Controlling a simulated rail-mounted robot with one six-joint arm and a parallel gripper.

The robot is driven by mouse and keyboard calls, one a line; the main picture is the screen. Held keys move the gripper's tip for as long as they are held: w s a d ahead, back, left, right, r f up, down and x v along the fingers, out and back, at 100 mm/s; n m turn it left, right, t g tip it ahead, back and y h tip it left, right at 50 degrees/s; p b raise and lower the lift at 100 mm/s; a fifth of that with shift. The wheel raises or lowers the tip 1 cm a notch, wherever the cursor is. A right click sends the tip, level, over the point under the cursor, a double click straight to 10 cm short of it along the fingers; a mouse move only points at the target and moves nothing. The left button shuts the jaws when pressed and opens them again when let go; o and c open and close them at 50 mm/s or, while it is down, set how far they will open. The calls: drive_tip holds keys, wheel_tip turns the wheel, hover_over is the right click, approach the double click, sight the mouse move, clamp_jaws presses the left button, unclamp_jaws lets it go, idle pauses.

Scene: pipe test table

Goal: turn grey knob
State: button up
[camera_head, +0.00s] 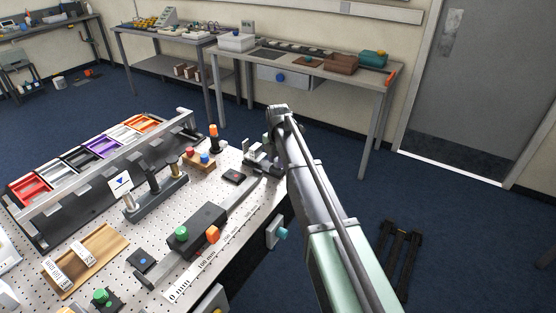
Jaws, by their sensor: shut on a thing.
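My gripper (258,157) is at the far right corner of the pegboard table (221,172), low over its surface. Its jaws are shut on a small grey part, which appears to be the grey knob. The knob is largely hidden by the jaws and my arm, so its angle cannot be told.
Just left of my gripper are a black pad (234,176), a block with red and blue buttons (199,159) and an orange-topped post (214,137). A slide with an orange knob (212,234) lies nearer. A teal knob (282,232) sticks out from the table's side.

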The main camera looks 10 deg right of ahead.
drive_tip(key=o, duration=0.9)
wheel_tip(320, 180, up, 11)
drive_tip(key=p, duration=1.1)
drive_tip(key=shift+f, duration=0.1)
